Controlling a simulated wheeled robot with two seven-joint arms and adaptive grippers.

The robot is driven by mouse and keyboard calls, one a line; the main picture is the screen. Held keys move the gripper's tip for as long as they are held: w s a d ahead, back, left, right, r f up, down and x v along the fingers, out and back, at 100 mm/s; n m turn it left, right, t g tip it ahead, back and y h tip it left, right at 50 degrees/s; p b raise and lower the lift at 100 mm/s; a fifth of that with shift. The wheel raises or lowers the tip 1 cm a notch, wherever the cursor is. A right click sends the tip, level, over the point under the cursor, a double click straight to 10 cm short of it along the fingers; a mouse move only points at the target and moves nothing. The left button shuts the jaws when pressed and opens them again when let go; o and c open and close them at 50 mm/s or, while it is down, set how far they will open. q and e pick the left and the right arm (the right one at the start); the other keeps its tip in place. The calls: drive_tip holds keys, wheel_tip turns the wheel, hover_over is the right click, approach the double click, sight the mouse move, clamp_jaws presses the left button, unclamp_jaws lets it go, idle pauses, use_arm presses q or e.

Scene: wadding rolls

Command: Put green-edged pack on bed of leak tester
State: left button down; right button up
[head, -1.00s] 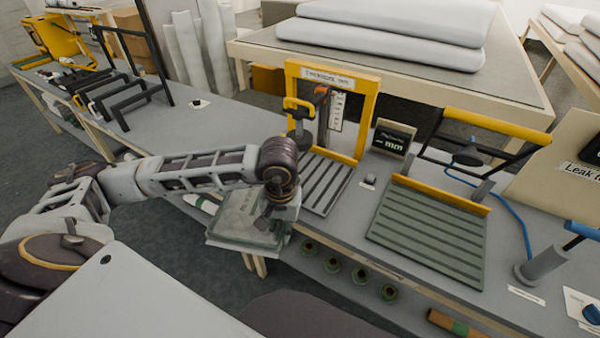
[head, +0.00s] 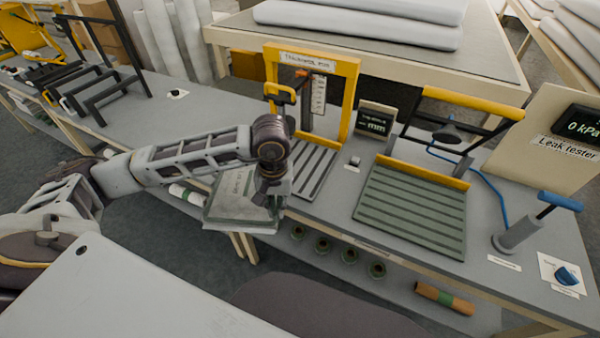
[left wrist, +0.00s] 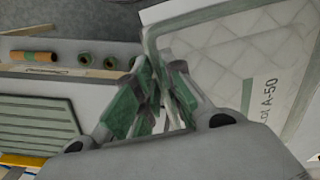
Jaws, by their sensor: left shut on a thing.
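My left gripper (head: 270,192) is shut on the edge of the green-edged pack (head: 235,205), a flat pale quilted pack held out past the bench's front edge. In the left wrist view, the fingers (left wrist: 155,98) pinch the pack (left wrist: 235,55), which has green edging and a label ending in A-50. The leak tester's bed (head: 412,212), a green ribbed plate, is empty on the bench to the right of the gripper, with a raised yellow-and-black bar frame (head: 470,101) behind it. The bed also shows in the left wrist view (left wrist: 35,125). My right gripper is out of view.
A yellow thickness frame (head: 354,95) with a ribbed base stands between pack and bed. A small display (head: 376,121), blue hose (head: 497,195), hand pump (head: 520,232) and leak tester panel (head: 555,130) surround the bed. Several rolls (head: 349,256) lie on the shelf below.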

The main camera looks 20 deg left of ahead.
use_arm(q)
drive_tip(key=w, duration=0.4)
drive_tip(key=w+p, duration=0.1)
drive_tip(key=w, duration=0.3)
drive_tip(key=w+d+p, duration=0.1)
drive_tip(key=w, duration=0.4)
drive_tip(key=shift+r, duration=0.1)
drive_tip(key=shift+w, duration=0.5)
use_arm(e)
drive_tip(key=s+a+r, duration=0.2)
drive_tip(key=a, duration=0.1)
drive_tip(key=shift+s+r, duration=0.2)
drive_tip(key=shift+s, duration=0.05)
use_arm(q)
drive_tip(key=shift+w, duration=0.15)
